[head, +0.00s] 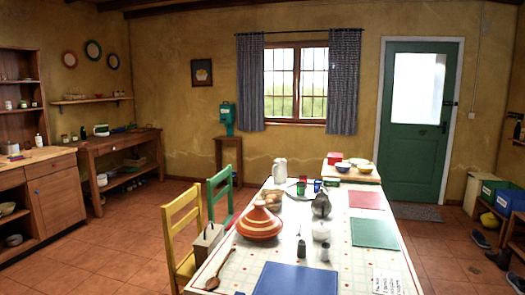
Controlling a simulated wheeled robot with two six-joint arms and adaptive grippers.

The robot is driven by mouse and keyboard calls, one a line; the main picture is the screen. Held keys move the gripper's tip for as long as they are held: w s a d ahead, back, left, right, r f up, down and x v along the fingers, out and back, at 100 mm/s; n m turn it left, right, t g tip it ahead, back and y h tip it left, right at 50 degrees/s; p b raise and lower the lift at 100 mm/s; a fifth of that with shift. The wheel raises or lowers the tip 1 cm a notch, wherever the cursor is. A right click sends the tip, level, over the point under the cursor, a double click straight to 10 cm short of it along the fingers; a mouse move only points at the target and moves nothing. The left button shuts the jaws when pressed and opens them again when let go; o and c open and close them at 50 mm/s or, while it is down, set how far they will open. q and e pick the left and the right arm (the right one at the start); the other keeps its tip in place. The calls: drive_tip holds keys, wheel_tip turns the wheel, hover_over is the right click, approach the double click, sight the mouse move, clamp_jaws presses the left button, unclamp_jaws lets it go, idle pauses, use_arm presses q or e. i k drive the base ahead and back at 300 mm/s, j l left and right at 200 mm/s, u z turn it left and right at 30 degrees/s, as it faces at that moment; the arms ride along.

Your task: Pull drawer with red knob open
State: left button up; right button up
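No red knob can be made out clearly in the head view. A wooden cabinet (58,199) stands at the left edge, with a drawer front (50,166) under its top and a door below. The drawer front looks shut, and a small bluish spot shows on the door. A small wooden box with a dark top (207,243) stands on the near left part of the table; whether it has a drawer or knob is too small to tell. Neither of my grippers is in view.
A long table (350,262) with a tagine (259,223), jars and colored mats fills the front. A yellow chair (182,232) and a green chair (220,202) stand on its left. The tiled floor (115,245) between chairs and cabinet is clear.

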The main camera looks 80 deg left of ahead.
sight(36, 170)
drive_tip(key=u, duration=4.2)
drive_tip(key=i+j+u, duration=0.1)
drive_tip(key=i+u, duration=0.25)
drive_tip(key=i, duration=1.7)
drive_tip(key=i+l+z, duration=0.2)
drive_tip(key=i, duration=0.3)
drive_tip(key=i+l+z, duration=0.25)
drive_tip(key=i, duration=0.3)
drive_tip(key=i+z, duration=0.2)
drive_tip(key=i, duration=0.3)
drive_tip(key=i+z, duration=0.2)
drive_tip(key=i, duration=0.3)
drive_tip(key=i+j+z, duration=0.25)
drive_tip(key=i, duration=0.3)
drive_tip(key=i+j+z, duration=0.2)
drive_tip(key=i, duration=0.3)
drive_tip(key=i+j+z, duration=0.2)
drive_tip(key=i, duration=0.3)
drive_tip(key=i+u, duration=0.25)
drive_tip(key=i, duration=0.25)
drive_tip(key=i+l+u, duration=0.2)
drive_tip(key=i, duration=0.3)
drive_tip(key=i+l+u, duration=0.25)
drive_tip(key=i, duration=0.2)
drive_tip(key=i+l+u, duration=0.2)
drive_tip(key=i+l, duration=0.15)
drive_tip(key=i, duration=0.1)
